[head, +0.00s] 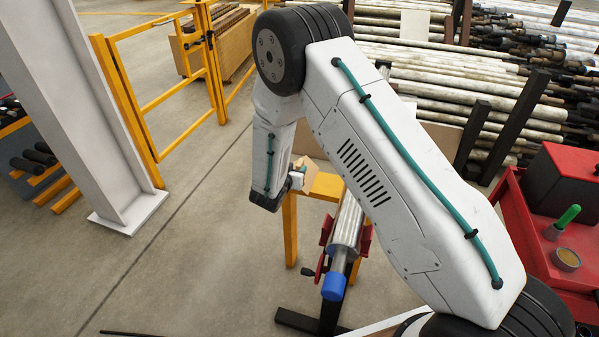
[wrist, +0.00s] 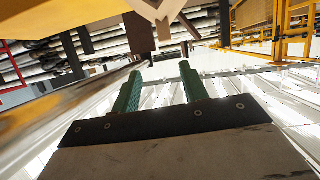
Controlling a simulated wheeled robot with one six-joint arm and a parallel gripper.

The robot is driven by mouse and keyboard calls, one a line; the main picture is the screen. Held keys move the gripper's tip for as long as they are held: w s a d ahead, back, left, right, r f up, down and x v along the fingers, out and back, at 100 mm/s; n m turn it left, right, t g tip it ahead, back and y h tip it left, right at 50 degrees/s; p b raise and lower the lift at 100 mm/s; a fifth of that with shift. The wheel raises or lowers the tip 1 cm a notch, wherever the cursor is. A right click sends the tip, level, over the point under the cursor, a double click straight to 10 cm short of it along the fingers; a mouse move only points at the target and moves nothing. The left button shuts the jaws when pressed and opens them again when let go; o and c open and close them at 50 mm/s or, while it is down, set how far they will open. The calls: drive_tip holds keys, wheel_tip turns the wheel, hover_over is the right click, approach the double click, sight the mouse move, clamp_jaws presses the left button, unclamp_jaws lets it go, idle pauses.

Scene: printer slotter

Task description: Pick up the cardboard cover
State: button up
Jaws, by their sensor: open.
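A tan, folded piece that looks like the cardboard cover (head: 312,170) shows in the head view on or beside a yellow stand, partly hidden by my arm. In the wrist view a pale tan angular piece (wrist: 158,8), likely the same cover, is cut off at the top edge, beyond the fingertips. My gripper (wrist: 157,72) has two green fingers apart with nothing between them. In the head view my wrist hangs just left of the cover and my fingers are hard to make out.
The yellow stand (head: 290,225) is beside a metal roller with a blue end (head: 333,287). A red cart (head: 565,220) stands at the right, and racks of long pipes (head: 450,75) lie behind. A grey column (head: 100,120) and yellow gate (head: 180,85) stand left. Floor at lower left is mostly clear.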

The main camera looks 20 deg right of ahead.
sight(299, 163)
drive_tip(key=w+d+f, duration=0.1)
drive_tip(key=w, duration=0.1)
drive_tip(key=w+d+f, duration=0.1)
drive_tip(key=w, duration=0.1)
drive_tip(key=w+d+f, duration=0.1)
drive_tip(key=w+f, duration=0.1)
drive_tip(key=shift+w, duration=0.25)
clamp_jaws()
